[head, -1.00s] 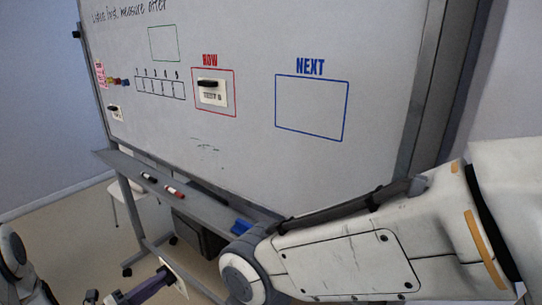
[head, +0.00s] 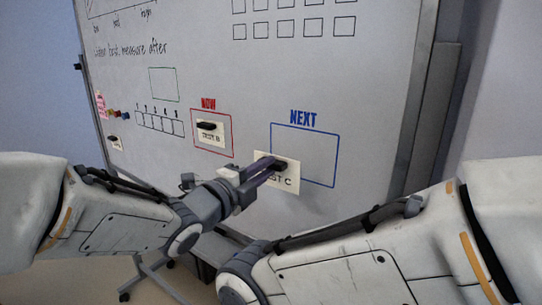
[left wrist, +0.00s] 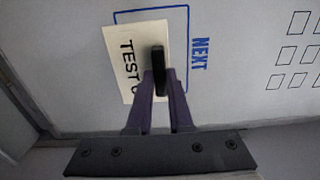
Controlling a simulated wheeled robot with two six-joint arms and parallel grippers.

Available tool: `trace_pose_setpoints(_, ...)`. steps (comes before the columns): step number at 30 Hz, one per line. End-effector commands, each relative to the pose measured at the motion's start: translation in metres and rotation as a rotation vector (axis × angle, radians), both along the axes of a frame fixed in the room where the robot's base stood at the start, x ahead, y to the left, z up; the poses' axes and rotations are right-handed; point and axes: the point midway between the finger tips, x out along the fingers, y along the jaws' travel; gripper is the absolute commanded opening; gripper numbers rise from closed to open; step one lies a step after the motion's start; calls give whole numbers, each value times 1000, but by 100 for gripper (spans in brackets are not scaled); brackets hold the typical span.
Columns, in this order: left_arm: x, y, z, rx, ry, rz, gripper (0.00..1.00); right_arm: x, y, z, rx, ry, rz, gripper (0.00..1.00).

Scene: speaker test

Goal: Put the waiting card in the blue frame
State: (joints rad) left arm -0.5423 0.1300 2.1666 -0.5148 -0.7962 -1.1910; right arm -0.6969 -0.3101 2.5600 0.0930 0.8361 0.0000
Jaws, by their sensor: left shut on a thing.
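The waiting card, white and marked "TEST C" (head: 289,184), has a black grip bar on its face. My left gripper (head: 272,168) is shut on that bar and holds the card at the lower left of the blue frame (head: 312,155), drawn under "NEXT". In the head view the card overlaps the frame's left and lower edges. The left wrist view shows the card (left wrist: 128,50) and its black bar (left wrist: 158,68) between the purple fingers, with the blue frame's lines (left wrist: 187,20) partly behind. I cannot tell whether the card touches the board. My right gripper is out of view.
The red "NOW" frame (head: 225,148) holds a "TEST B" card (head: 210,140) to the left. Small coloured magnets (head: 118,113) and another small card (head: 115,142) are at the board's left. The board right of the blue frame is clear.

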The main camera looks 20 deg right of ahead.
Motion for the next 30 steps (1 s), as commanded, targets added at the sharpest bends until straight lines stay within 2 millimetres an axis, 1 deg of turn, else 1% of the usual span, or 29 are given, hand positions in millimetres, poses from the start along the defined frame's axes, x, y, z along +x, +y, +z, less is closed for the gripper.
trace_pose_setpoints(1, -6, -4, 10, -2, -3, -5, 0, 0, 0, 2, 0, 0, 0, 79)
trace_pose_setpoints(4, -11, -8, 16, 1, -1, -7, 0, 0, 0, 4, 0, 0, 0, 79)
trace_pose_setpoints(7, -10, -10, 17, 2, 0, -6, 0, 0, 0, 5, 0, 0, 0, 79)
trace_pose_setpoints(11, -5, -16, 18, 1, 0, -6, 0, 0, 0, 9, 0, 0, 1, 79)
trace_pose_setpoints(26, 20, -47, 17, 3, 0, -6, 0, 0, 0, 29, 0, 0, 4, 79)
trace_pose_setpoints(30, 27, -56, 15, 2, -2, -6, 0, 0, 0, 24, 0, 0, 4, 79)
